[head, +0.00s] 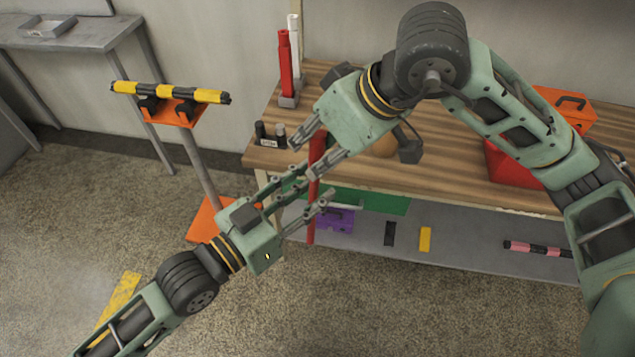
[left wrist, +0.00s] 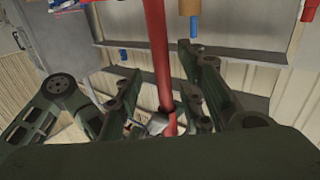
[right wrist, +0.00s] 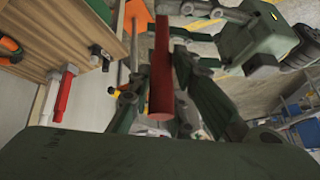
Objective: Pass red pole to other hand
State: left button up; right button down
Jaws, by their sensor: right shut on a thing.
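The red pole (head: 312,222) hangs upright in front of the table. My right gripper (head: 306,158) is shut on its upper part; in the right wrist view the pole (right wrist: 161,75) runs between the fingers. My left gripper (head: 312,188) is lower on the pole, with its fingers open on either side of it. In the left wrist view the pole (left wrist: 158,55) stands between the spread fingers (left wrist: 160,95). Whether a left finger touches the pole is hard to tell.
The wooden table (head: 440,182) lies behind the grippers, with another red pole (head: 285,65) and a white one (head: 294,42) standing at its back left. A stand (head: 190,150) with a yellow-black bar (head: 170,92) is at left. A red toolbox (head: 515,165) sits at right.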

pick_arm(q)
jog(key=shift+x, duration=1.05)
jog(key=shift+s, duration=0.1)
grip_shut()
pick_arm(e)
jog(key=shift+r, duration=0.1)
jog(key=c, duration=1.5)
grip_release()
